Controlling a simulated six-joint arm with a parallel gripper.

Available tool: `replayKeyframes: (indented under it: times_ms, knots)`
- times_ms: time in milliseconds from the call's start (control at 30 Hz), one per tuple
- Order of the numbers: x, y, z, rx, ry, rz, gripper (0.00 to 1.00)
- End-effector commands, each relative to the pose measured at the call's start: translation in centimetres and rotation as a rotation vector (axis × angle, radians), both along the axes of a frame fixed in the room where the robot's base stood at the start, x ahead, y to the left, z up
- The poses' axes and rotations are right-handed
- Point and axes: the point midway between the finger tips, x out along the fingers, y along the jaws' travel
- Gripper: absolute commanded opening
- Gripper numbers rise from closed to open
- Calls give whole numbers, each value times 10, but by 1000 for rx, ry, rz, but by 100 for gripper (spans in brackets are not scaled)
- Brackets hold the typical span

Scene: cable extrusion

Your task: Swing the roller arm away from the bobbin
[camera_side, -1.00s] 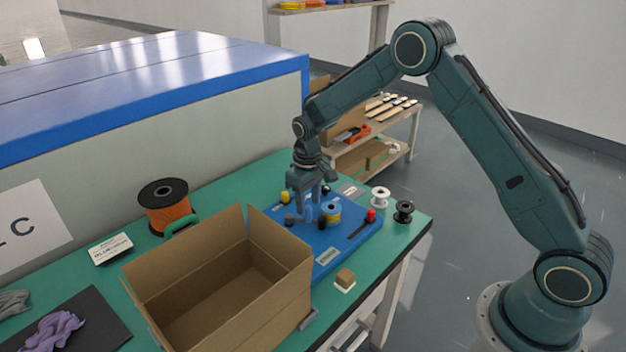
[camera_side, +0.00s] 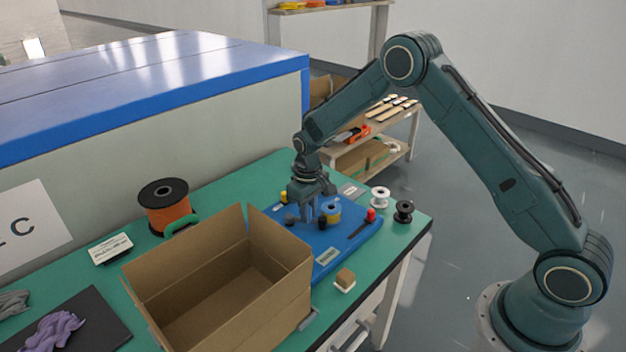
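A blue fixture board (camera_side: 345,240) lies on the green bench. The roller arm is not clearly distinguishable; the fingers partly cover that area. A grey knob (camera_side: 290,219) and a black knob (camera_side: 323,223) are beside the fingers.
An open cardboard box (camera_side: 217,275) stands in front of the board. An orange spool (camera_side: 168,207) is behind it. A red knob (camera_side: 371,215) is on the board's right. A white spool (camera_side: 380,196) and a black spool (camera_side: 403,211) stand at the bench's right end.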

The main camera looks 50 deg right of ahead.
Motion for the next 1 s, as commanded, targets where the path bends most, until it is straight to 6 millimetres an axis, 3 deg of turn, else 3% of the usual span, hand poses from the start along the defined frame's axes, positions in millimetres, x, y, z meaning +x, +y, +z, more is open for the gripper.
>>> replayKeyframes:
  times_ms: [467,1000]
  knots:
    - [-2,4,1,0,-1,-69,0]
    - [-7,25,1,0,-1,-477,0]
